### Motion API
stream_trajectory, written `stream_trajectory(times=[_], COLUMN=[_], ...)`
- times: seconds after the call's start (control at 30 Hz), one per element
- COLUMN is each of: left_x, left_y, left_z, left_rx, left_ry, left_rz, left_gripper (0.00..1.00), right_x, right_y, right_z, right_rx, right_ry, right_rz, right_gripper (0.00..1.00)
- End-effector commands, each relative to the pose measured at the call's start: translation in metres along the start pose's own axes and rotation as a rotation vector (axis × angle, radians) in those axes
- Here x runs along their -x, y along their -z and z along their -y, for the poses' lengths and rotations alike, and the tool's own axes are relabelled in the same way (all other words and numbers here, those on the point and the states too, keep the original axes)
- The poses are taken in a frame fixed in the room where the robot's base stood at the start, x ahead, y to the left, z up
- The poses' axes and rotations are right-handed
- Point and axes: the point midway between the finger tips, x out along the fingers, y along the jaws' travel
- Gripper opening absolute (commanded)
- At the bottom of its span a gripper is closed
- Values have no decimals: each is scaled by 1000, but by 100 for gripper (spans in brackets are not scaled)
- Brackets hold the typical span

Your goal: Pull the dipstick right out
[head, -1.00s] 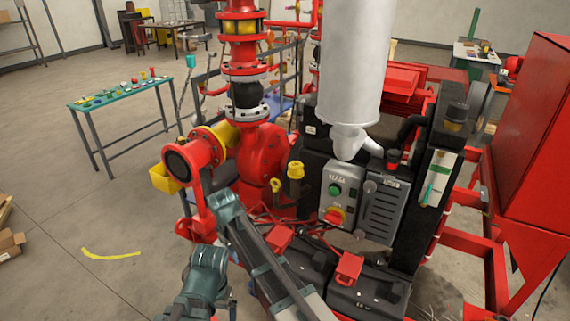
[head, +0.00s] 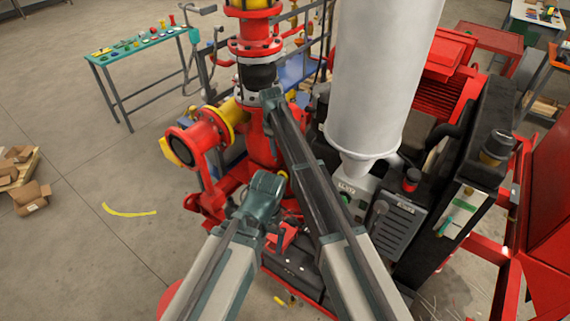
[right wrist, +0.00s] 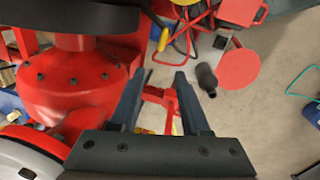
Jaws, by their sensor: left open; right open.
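I cannot make out the dipstick for certain in either current view. A small yellow part (head: 283,175) shows between my two arms in the head view, mostly hidden, and I cannot tell whether it is the dipstick handle. My left gripper (head: 265,190) is open, low over the front of the skid and close to that part. My right gripper (head: 270,97) is open, farther out by the pump's vertical pipe. In the right wrist view its jaws (right wrist: 160,82) are apart and empty, with red framework beyond them. A yellow loop (right wrist: 163,40) lies farther off there.
The red pump casing (right wrist: 72,82) is close on the left of the right wrist view. A big white cylinder (head: 380,75) stands right of my right arm, with a grey control box (head: 392,222) below it. A teal-topped table (head: 140,44) stands back left.

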Motion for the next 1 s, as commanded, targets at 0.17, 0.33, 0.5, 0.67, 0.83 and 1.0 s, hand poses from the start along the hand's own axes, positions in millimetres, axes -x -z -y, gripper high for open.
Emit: stream_trajectory(times=[0.17, 0.33, 0.5, 0.67, 0.83, 1.0], left_x=[-5, -17, -38, -60, -83, -107], left_y=[0, 1, 3, 4, 5, 7], left_z=[0, -2, -4, -6, -8, -10], left_rx=[0, 1, 2, -2, -8, -12], left_ry=[0, 0, 0, 1, 2, 3], left_rz=[0, -1, -1, -2, -2, -2], left_gripper=[100, 100, 100, 100, 100, 100], right_x=[-5, -18, -38, -61, -85, -108], right_y=[0, 0, 0, 0, 0, 0], right_z=[1, 1, 1, 1, 1, 1], right_rx=[-1, -2, -2, -3, -3, -3], right_ry=[0, 0, 0, 0, 0, 0], right_rz=[0, 0, 0, 0, 0, 0], right_gripper=[46, 46, 46, 46, 46, 46])
